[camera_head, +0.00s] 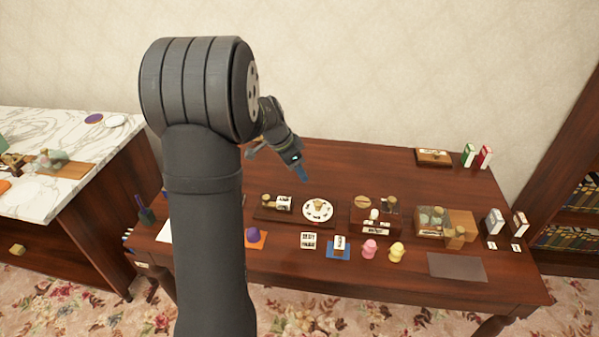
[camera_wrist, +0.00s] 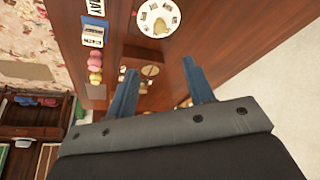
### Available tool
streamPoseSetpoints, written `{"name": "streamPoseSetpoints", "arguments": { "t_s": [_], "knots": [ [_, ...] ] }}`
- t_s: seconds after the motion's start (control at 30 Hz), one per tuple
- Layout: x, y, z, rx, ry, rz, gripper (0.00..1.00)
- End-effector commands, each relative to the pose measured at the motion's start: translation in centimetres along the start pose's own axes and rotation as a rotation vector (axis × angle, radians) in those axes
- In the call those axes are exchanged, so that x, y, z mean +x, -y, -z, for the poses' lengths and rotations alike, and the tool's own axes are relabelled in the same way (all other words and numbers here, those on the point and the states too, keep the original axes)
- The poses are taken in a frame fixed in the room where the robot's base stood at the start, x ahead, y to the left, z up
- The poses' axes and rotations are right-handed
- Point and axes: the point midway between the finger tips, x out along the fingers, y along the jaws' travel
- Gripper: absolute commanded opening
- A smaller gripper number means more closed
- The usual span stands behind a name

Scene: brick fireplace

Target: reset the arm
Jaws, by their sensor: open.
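My arm (camera_head: 207,200) rises in the head view and bends over at the top, its forearm reaching down toward the table. My gripper (camera_head: 303,178) hangs above the back part of the brown wooden table (camera_head: 370,170), clear of the objects on it. In the wrist view the two blue fingers of my gripper (camera_wrist: 162,85) stand apart with nothing between them touching. The upright arm hides part of the table's left side.
Below are a white round dial (camera_head: 317,209), a pink figure (camera_head: 370,249), a yellow figure (camera_head: 397,252) and a wooden box (camera_head: 460,222). Small boxes (camera_head: 485,157) stand back right. A marble-topped counter (camera_head: 70,125) is at left. The table's back middle is clear.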

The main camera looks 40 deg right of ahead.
Motion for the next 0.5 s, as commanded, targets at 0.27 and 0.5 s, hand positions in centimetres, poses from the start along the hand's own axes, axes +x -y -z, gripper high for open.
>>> {"name": "streamPoseSetpoints", "arguments": {
  "t_s": [0.27,0.5],
  "knots": [
    [0.2,0.0,0.0,0.000,0.000,0.000,0.48],
    [2.9,0.0,0.0,0.000,0.002,-0.003,0.48]
  ]
}}
